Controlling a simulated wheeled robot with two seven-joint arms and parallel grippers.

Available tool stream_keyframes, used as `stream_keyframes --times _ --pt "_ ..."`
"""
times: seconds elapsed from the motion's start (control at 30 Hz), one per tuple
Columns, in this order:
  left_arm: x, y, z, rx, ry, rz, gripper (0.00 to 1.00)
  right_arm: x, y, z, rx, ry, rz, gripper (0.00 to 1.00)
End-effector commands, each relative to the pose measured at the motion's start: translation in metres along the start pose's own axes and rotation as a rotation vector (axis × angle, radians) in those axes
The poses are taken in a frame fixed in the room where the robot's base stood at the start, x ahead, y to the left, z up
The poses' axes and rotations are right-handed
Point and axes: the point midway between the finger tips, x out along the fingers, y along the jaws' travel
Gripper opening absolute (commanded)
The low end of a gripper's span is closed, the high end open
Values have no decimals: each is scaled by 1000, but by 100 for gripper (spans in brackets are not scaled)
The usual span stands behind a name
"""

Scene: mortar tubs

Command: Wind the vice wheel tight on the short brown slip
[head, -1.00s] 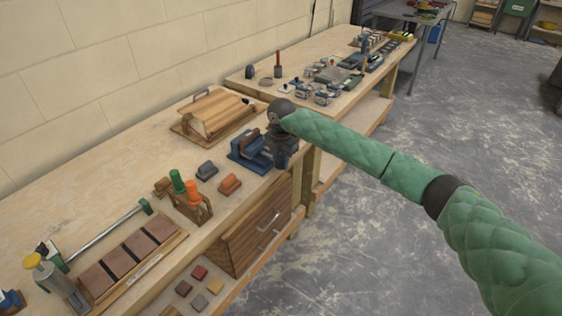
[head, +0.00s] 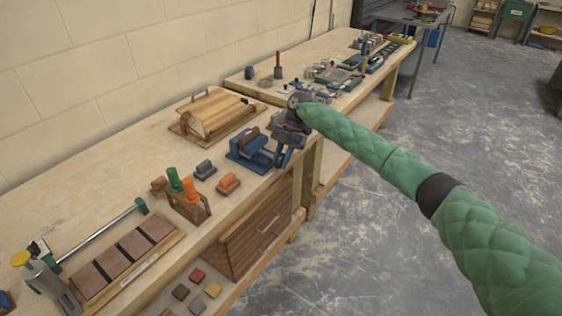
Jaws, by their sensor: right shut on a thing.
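The blue vice (head: 243,160) stands near the front edge of the bench. A short brown slip (head: 249,138) sits at the top of the vice, between its jaws. My right gripper (head: 283,150) is at the right end of the vice and is shut on the vice wheel. The gripper and wrist hide most of the wheel. Whether the jaws press on the slip is too small to tell. My left gripper is not in view.
A grey block (head: 204,170) and an orange block (head: 228,184) lie left of the vice. A wooden holder (head: 190,207) has green and orange handles. A slatted board (head: 212,112) lies behind. A second bench (head: 262,92) with many parts stands beyond.

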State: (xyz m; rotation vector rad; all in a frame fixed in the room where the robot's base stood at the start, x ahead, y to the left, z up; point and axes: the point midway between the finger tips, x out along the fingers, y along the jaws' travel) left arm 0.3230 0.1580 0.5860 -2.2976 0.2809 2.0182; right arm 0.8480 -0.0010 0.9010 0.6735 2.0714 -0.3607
Motion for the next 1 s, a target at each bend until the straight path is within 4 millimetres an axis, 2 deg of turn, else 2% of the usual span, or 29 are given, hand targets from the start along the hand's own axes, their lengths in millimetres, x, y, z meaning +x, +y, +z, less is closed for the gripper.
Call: stream_keyframes --times 0.57,0.6,0.67,0.7,1.0 --pt "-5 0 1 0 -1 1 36 1 -1 1 2 36 -3 0" --pt "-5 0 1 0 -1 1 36 1 -1 1 3 36 -3 30" --pt "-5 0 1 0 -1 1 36 1 -1 1 2 36 -3 41" --pt "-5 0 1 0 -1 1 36 1 -1 1 2 36 -3 44" --pt "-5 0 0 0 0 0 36 -1 0 1 1 35 -1 44"
